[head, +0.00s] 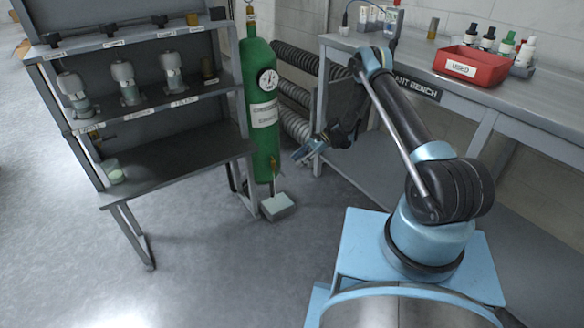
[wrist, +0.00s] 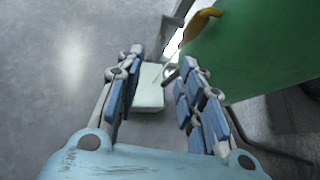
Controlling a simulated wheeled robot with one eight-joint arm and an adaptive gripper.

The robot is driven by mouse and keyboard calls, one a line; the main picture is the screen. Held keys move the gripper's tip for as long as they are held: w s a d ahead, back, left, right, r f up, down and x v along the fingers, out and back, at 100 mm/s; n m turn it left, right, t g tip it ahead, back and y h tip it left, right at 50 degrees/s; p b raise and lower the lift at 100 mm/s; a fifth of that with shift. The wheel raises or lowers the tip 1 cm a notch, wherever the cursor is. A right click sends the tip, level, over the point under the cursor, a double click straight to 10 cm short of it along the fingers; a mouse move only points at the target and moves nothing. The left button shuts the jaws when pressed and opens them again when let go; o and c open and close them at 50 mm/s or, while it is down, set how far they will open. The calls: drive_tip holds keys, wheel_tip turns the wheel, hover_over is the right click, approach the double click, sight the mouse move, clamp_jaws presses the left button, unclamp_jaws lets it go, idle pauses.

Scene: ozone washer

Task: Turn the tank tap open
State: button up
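The green tank (head: 262,110) stands upright between the shelf rack and the bench, with a round gauge on its front. A small brass tap (head: 273,166) sits low on the tank. In the wrist view the brass tap (wrist: 203,22) shows at the top, beside the green tank wall (wrist: 250,50). My gripper (head: 301,155) is to the right of the tap, apart from it. In the wrist view my gripper (wrist: 159,66) is open, with nothing between its fingers. The tap lies beyond the right finger.
A pale box (head: 277,206) sits on the floor below the tap; the pale box (wrist: 150,88) also shows between my fingers. The shelf rack (head: 150,150) stands left. The bench (head: 500,85) stands right, carrying a red bin (head: 472,67) and bottles. Ribbed hoses (head: 296,93) run behind the tank.

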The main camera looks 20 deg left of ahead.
sight(280, 171)
drive_tip(key=shift+v, duration=1.6)
drive_tip(key=shift+s+a, duration=0.1)
drive_tip(key=shift+a, duration=0.05)
drive_tip(key=c, duration=0.8)
drive_tip(key=shift+s+a+r+t+h, duration=0.1)
drive_tip(key=shift+a+r+t+h, duration=0.1)
drive_tip(key=shift+a+t+h, duration=0.15)
clamp_jaws()
wheel_tip(280, 171, up, 4)
drive_tip(key=s+t+h, duration=0.1)
drive_tip(key=t+h, duration=0.3)
drive_tip(key=s+a+f, duration=0.1)
drive_tip(key=a+f, duration=0.1)
drive_tip(key=f, duration=0.3)
drive_tip(key=s+a+f+h, duration=0.1)
drive_tip(key=s+a+f, duration=0.1)
drive_tip(key=f, duration=0.3)
drive_tip(key=shift+a+f+m, duration=0.35)
drive_tip(key=shift+a+m, duration=0.05)
drive_tip(key=shift+a, duration=0.35)
